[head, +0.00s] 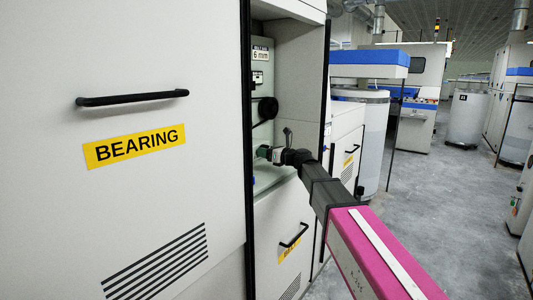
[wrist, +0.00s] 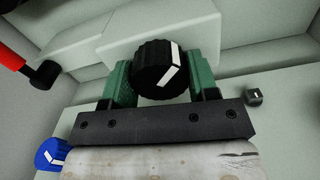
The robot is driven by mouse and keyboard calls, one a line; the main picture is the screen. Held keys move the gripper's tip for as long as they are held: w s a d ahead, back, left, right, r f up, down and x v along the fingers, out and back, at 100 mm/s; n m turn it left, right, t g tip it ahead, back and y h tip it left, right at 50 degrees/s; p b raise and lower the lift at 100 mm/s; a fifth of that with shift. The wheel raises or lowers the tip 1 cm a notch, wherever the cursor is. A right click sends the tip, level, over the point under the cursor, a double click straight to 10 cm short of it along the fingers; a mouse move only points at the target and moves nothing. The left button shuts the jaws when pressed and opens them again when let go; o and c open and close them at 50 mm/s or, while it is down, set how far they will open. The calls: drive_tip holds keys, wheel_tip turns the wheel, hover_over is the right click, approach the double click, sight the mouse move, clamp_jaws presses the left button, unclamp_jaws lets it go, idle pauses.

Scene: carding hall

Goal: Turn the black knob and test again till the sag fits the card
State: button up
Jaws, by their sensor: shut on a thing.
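The black knob (wrist: 158,68) has ridged sides and a white pointer line on its face. In the wrist view it sits between the two green fingers of my gripper (wrist: 160,85), which is shut on it. In the head view my gripper (head: 268,153) reaches into the open bay of the machine, and the knob cannot be made out there. The card (head: 261,52) reading "6 mm" is on the bay's upper wall. A dark round wheel (head: 267,108) shows below it, perhaps with a belt.
A blue knob (wrist: 52,154) is at the lower left in the wrist view, and a red and black handle (wrist: 38,70) at the upper left. The closed "BEARING" door (head: 130,200) stands left of the bay.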

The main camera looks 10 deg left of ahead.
drive_tip(key=o, duration=0.9)
drive_tip(key=shift+f, duration=0.1)
drive_tip(key=shift+o, duration=0.2)
drive_tip(key=shift+d, duration=0.15)
drive_tip(key=v, duration=1)
drive_tip(key=shift+s+d, duration=0.2)
drive_tip(key=shift+d, duration=0.05)
